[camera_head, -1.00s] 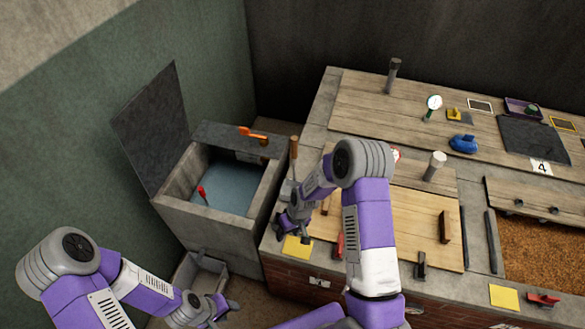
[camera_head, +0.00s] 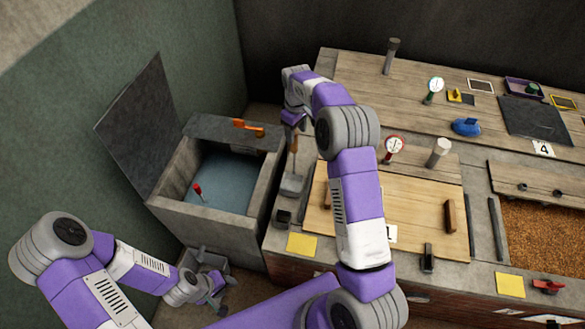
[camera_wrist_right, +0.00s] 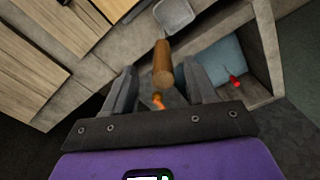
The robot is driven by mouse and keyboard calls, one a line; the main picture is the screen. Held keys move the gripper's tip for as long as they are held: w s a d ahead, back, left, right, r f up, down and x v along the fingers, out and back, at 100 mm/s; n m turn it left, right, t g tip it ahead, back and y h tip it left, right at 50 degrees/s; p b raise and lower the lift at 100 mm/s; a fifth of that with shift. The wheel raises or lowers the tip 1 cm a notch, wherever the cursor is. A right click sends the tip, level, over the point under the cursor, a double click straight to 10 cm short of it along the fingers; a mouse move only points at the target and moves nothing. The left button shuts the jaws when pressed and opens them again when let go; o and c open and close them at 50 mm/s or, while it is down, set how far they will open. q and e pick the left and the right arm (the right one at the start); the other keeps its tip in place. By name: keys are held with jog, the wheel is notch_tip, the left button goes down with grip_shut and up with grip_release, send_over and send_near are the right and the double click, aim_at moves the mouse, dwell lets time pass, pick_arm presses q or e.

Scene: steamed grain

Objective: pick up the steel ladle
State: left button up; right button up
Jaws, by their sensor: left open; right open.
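The long-handled tool that I take for the steel ladle has a wooden handle (camera_head: 294,145) and a squarish grey metal head (camera_head: 292,186). It stands at the left end of the counter, beside the water tank. In the right wrist view its handle (camera_wrist_right: 163,66) points towards me between the two fingers, with the head (camera_wrist_right: 174,15) beyond. My right gripper (camera_head: 293,118) is open at the handle's upper end; it also shows in the right wrist view (camera_wrist_right: 159,74). I cannot tell whether the fingers touch the handle. My left gripper (camera_head: 214,297) is open, low at the left, away from the ladle.
The open concrete tank (camera_head: 262,200) holds water and a red-topped stick (camera_head: 197,188). An orange object (camera_head: 248,128) lies on its back ledge. A small dark block (camera_head: 283,219) and a yellow sheet (camera_head: 301,244) lie in front of the ladle. A red-rimmed gauge (camera_head: 394,147) stands to the right.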

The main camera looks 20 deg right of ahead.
jog(key=f, duration=0.4)
jog(key=shift+w+a+f, duration=0.2)
jog(key=shift+w+f, duration=0.1)
jog(key=shift+f, duration=0.05)
jog(key=shift+s, duration=0.15)
grip_shut()
jog(key=shift+r, duration=0.1)
dwell(0.8)
